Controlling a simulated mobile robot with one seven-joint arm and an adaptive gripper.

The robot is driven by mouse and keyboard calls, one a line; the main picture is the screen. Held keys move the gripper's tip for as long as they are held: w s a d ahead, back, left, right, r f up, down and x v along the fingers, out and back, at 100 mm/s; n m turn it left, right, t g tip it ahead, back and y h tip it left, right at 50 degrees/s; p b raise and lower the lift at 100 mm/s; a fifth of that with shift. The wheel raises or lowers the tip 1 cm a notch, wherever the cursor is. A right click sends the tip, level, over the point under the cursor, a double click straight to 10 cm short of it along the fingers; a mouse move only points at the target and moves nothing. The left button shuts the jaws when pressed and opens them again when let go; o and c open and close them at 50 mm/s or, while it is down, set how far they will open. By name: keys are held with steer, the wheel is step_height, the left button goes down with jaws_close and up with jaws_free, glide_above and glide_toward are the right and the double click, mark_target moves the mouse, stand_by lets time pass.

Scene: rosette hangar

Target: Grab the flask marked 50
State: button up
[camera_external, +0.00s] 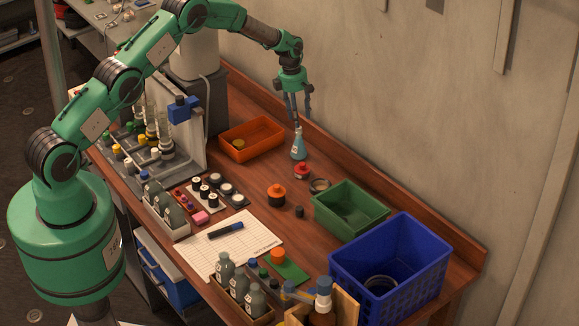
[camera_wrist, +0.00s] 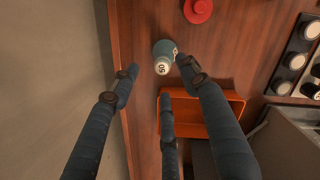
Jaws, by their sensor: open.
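The flask marked 50 (camera_external: 299,147) stands on the wooden bench near its back edge, a conical blue-grey body with a pale neck. In the wrist view its pale top with the number 50 (camera_wrist: 162,67) shows between my fingers. My gripper (camera_external: 297,110) points down directly above the flask in the external view, with its fingers apart. In the wrist view my gripper (camera_wrist: 155,85) has its dark fingers spread around the flask's neck area. I cannot tell whether any finger touches it.
An orange tray (camera_external: 251,139) lies left of the flask and a red round object (camera_external: 302,171) lies close in front. A green bin (camera_external: 349,208) and a blue crate (camera_external: 389,262) stand to the right. The wall runs close behind.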

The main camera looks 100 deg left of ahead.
mark_target(299, 142)
steer(key=shift+f, duration=0.35)
steer(key=shift+f, duration=0.1)
steer(key=shift+w+d+f+p, duration=0.15)
steer(key=shift+f+p, duration=0.55)
steer(key=shift+f, duration=1.8)
steer(key=shift+c, duration=0.6)
jaws_close()
